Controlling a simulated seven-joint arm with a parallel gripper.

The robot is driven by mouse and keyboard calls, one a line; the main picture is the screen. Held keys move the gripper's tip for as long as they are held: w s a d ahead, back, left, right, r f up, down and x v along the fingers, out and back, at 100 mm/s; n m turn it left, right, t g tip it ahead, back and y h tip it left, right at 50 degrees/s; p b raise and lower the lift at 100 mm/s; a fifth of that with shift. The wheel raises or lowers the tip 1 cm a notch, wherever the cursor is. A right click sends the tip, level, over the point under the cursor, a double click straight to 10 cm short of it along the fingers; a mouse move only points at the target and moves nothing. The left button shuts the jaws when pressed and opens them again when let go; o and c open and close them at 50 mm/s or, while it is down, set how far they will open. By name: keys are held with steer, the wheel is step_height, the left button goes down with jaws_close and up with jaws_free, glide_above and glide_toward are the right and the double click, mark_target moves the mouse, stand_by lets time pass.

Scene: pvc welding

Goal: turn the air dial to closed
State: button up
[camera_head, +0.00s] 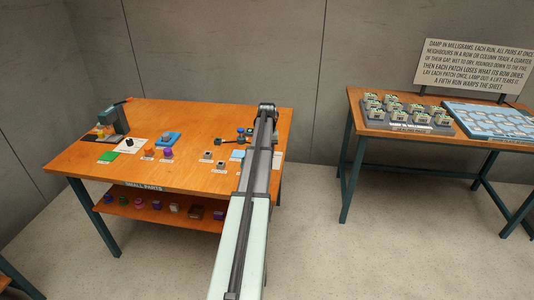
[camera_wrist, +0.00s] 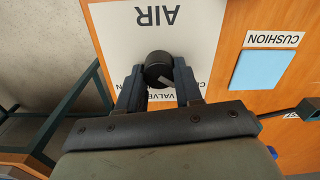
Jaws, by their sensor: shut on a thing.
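The air dial (camera_wrist: 158,69) is a black round knob with a light pointer mark, in the wrist view. It sits on a pale plate (camera_wrist: 112,35) that reads "AIR", upside down in this view, with a smaller "VALVE" label partly hidden behind my gripper. My gripper (camera_wrist: 159,78) has a finger on each side of the dial and is shut on it. In the head view my arm covers the dial and the gripper. I cannot tell which setting the pointer is at, as the labels near it are partly covered.
A blue cushion pad (camera_wrist: 259,69) lies beside the plate, with a "CUSHION" label (camera_wrist: 273,39). The wooden table (camera_head: 205,115) holds several small parts to the left of my arm. A second table (camera_head: 360,97) with several small blocks stands at the right.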

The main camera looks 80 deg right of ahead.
steer(key=shift+n, duration=0.5)
steer(key=o, duration=1)
steer(key=shift+o, duration=0.2)
step_height(320, 180, up, 14)
steer(key=shift+f, duration=0.1)
stand_by(0.6)
